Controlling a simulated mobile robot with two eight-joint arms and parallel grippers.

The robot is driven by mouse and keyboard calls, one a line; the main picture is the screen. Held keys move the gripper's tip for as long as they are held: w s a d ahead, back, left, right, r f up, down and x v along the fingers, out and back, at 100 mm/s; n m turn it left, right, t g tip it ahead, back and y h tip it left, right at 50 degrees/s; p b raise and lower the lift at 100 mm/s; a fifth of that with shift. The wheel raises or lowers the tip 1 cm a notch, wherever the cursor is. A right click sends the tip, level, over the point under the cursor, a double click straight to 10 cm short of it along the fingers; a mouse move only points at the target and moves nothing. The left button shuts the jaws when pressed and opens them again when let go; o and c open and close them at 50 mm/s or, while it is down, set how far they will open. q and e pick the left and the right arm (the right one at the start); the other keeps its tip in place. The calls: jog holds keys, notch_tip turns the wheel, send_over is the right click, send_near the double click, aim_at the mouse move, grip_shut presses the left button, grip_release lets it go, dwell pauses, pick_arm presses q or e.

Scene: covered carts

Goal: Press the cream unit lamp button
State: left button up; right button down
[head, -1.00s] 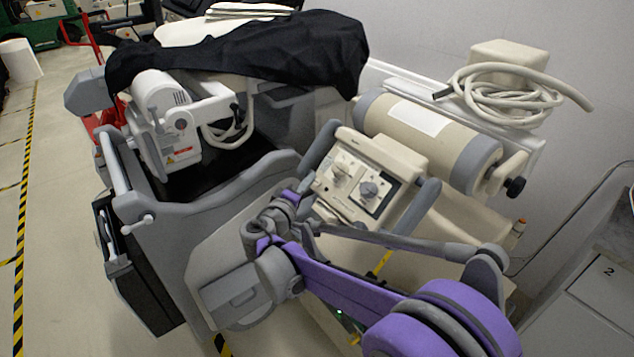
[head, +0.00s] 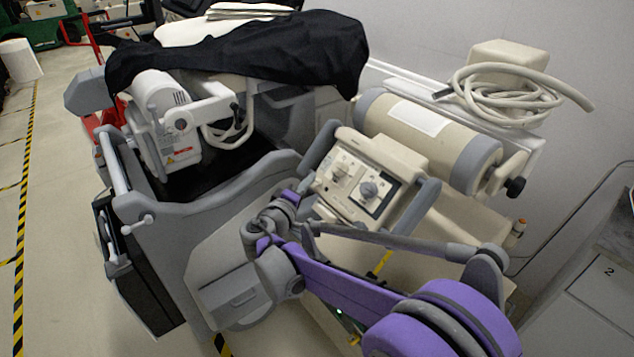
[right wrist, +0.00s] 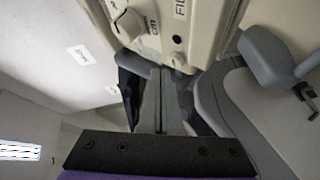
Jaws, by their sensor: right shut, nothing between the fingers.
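The cream unit (head: 365,180) is a tilted control box with two knobs on its face and grey handles at its sides. In the right wrist view its face (right wrist: 200,28) fills the top, with a knob, printed letters and small round buttons. A cream round button (right wrist: 178,60) sits near the panel's lower edge; I cannot read whether it is the lamp button. My right gripper (right wrist: 161,74) is shut and empty, its tips just below and left of that button. I cannot tell whether they touch the unit. In the head view the tips are hard to make out beside the unit. My left gripper is not in view.
A grey handle (right wrist: 268,57) stands right of the panel in the right wrist view. A cream cylinder (head: 425,135) and a coiled hose (head: 505,95) lie behind the unit. A black cloth (head: 260,55) covers the cart at the back. The wall is close on the right.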

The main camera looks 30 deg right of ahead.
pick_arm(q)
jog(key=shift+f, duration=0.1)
pick_arm(e)
jog(key=shift+d+f, duration=0.1)
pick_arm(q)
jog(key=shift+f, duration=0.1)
pick_arm(e)
jog(key=shift+d+f, duration=0.2)
pick_arm(q)
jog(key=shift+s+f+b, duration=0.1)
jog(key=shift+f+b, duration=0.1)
jog(key=shift+b, duration=0.1)
pick_arm(e)
jog(key=shift+d+f, duration=0.3)
dwell(0.6)
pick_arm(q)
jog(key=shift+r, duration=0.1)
pick_arm(e)
jog(key=shift+r, duration=0.1)
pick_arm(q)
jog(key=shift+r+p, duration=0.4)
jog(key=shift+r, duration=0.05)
pick_arm(e)
jog(key=shift+a+r, duration=0.55)
jog(key=shift+a, duration=0.05)
